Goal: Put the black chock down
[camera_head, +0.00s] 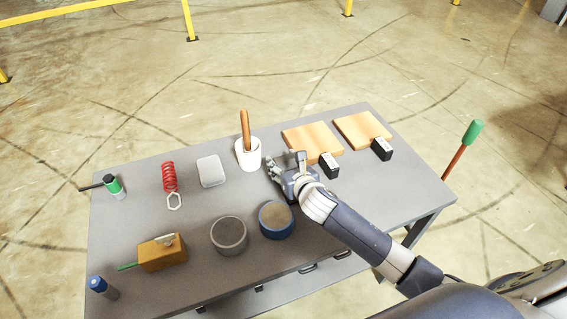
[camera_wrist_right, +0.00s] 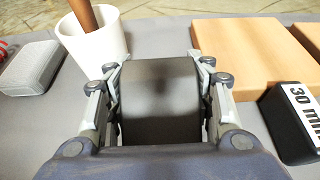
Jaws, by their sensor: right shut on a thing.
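The black chock (camera_wrist_right: 160,98) shows in the right wrist view as a dark block with a rounded top, between the two fingers of my right gripper (camera_wrist_right: 160,85). The fingers press on its left and right sides. In the head view my right gripper (camera_head: 287,166) is over the grey table (camera_head: 195,205), just right of the white cup, and hides most or all of the chock. I cannot tell whether the chock touches the table. My left gripper is not in view.
A white cup (camera_head: 248,156) with a wooden handle stands close left of the gripper. Wooden boards (camera_head: 312,140) and black labelled blocks (camera_head: 329,165) lie to the right. A blue-rimmed round container (camera_head: 276,222) is in front. Some table left of the cup is bare.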

